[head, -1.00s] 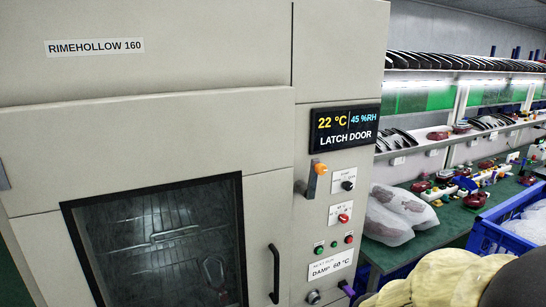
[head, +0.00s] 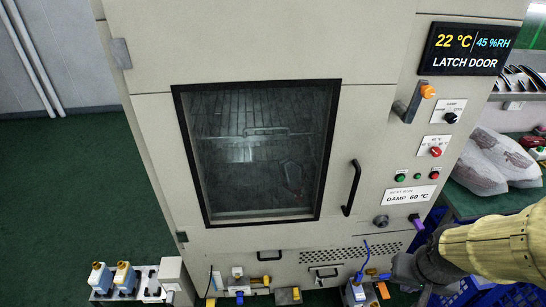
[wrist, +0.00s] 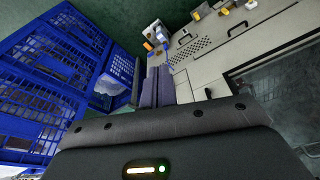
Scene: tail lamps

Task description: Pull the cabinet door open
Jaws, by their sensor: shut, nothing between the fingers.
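The cabinet door (head: 260,232) is a beige panel with a dark window (head: 258,150) and hinges on its left. It looks flush with the cabinet or nearly so; I cannot tell if it is slightly ajar. Its black vertical handle (head: 351,188) is on the right side. An orange-knobbed lever (head: 408,103) sits on the panel right of the door. My gripper (head: 416,218) shows as purple fingers right of the handle, apart from it. In the wrist view the fingers (wrist: 158,72) are shut and empty, with the handle (wrist: 208,92) to their right.
The display (head: 465,49) reads LATCH DOOR. Small buttons and knobs sit below it. Blue crates (wrist: 60,65) stand beside the cabinet. Bagged parts (head: 490,165) lie on a bench at right. Small fixtures (head: 125,280) stand low in front. Green floor is clear at left.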

